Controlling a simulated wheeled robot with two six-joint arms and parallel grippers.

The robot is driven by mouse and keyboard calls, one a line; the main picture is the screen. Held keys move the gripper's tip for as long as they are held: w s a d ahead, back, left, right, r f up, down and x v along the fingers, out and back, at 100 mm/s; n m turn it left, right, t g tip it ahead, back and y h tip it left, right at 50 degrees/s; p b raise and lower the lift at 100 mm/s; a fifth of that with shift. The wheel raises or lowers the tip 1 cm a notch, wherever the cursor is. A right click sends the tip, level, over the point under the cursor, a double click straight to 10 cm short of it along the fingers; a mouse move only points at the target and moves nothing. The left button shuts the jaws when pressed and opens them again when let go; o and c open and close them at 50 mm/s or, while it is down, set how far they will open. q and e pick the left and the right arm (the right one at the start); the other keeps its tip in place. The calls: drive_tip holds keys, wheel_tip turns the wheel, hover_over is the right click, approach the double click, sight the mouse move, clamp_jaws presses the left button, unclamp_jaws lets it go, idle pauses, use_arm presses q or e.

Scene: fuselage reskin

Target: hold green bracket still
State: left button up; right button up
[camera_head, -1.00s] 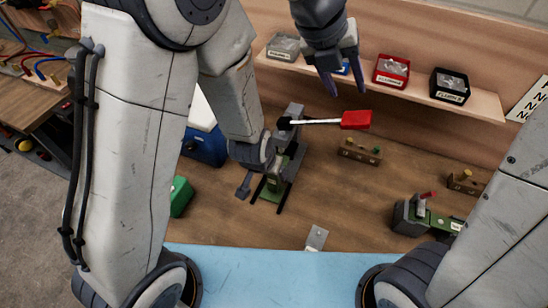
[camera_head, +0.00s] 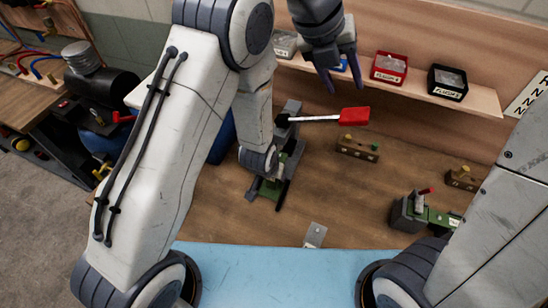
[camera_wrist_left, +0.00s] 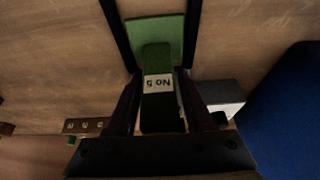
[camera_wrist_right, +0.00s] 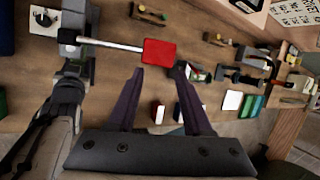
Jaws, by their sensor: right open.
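The green bracket (camera_head: 268,187) stands upright on the bench in the middle of the head view, partly hidden by my left arm. In the left wrist view its green part (camera_wrist_left: 157,45) carries a white "No 5" label. My left gripper (camera_wrist_left: 160,75) has a finger close against each side of it and appears shut on it. In the head view that gripper's fingers are mostly hidden. My right gripper (camera_head: 337,75) is open and empty, pointing down above a red-handled lever (camera_head: 354,117). In the right wrist view the red handle (camera_wrist_right: 158,52) lies just beyond its fingertips (camera_wrist_right: 158,72).
A shelf at the back bears a red bin (camera_head: 390,68) and a black bin (camera_head: 448,82). A wooden block (camera_head: 357,149) and a green-grey fixture (camera_head: 420,213) stand to the right. A small metal plate (camera_head: 315,235) lies near the blue front edge (camera_head: 270,258).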

use_arm(q)
clamp_jaws()
use_arm(e)
drive_tip(key=shift+d, duration=0.1)
drive_tip(key=c, duration=0.6)
drive_tip(key=shift+w+d+m+g, duration=0.1)
drive_tip(key=shift+d+m+g, duration=0.2)
drive_tip(key=shift+m, duration=0.1)
clamp_jaws()
drive_tip(key=w+d+m+g+y, duration=0.2)
drive_tip(key=d+m+y, duration=0.3)
drive_tip(key=m, duration=0.2)
drive_tip(key=shift+w+a+f, duration=0.1)
drive_tip(key=shift+a+f, duration=0.05)
drive_tip(key=shift+f, duration=1.35)
drive_tip(key=shift+w+a+f, duration=0.1)
drive_tip(key=shift+f, duration=1.35)
